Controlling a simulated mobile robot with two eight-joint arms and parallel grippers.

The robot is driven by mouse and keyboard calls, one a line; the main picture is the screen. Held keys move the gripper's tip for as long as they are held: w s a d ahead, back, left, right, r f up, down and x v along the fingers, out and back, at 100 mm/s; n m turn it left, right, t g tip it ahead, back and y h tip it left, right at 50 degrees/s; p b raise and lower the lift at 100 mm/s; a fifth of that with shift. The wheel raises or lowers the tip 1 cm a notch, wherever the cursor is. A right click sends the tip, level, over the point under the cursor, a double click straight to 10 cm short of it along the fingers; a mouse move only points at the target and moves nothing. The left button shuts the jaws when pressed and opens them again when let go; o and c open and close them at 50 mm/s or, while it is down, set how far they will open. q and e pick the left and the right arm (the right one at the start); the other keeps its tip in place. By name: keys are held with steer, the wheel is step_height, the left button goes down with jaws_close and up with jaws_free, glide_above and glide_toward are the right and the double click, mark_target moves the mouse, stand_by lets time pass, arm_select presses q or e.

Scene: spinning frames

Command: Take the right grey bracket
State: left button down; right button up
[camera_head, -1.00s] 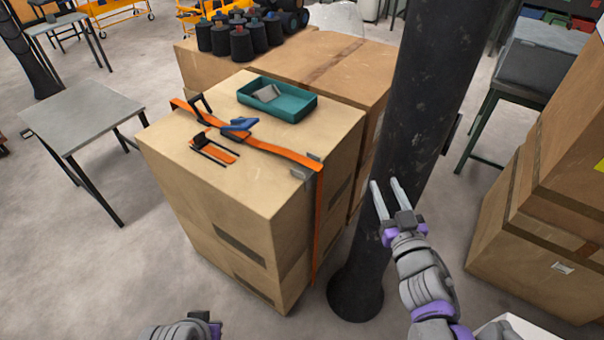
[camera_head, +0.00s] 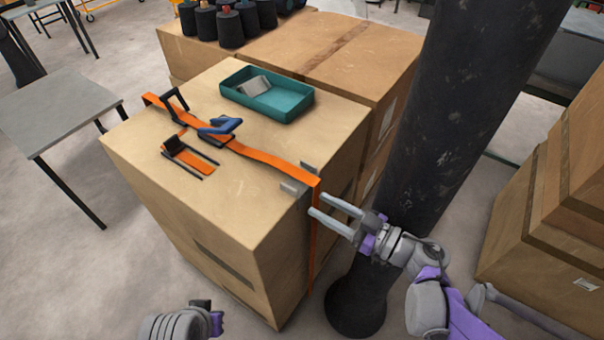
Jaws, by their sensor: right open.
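A grey bracket (camera_head: 293,188) sits on the top edge of the cardboard box (camera_head: 240,195), at the orange strap (camera_head: 265,158) near the box's right corner. A small grey part (camera_head: 307,168) shows just across the strap. My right gripper (camera_head: 319,205) is open, with its two fingers pointing left beside the strap, just right of the bracket. I cannot tell whether a finger touches the strap. Another grey piece (camera_head: 255,86) lies in the teal tray (camera_head: 285,108). My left gripper (camera_head: 208,315) is low in the picture, its fingers not clearly seen.
A blue-handled buckle (camera_head: 220,127) and a black-and-orange clip (camera_head: 190,158) lie on the box top. A thick dark column (camera_head: 450,130) stands close behind my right arm. More boxes (camera_head: 560,200) stand at right. A grey table (camera_head: 55,115) is at left.

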mark_target(297, 194)
steer(key=x, duration=0.2)
steer(key=b+x, duration=0.1)
steer(key=x, duration=0.5)
steer(key=shift+w+a+f, duration=0.1)
steer(key=shift+a+f, duration=0.05)
steer(key=shift+f, duration=0.1)
steer(key=shift+w+a, duration=0.25)
steer(key=shift+a, duration=0.05)
jaws_close()
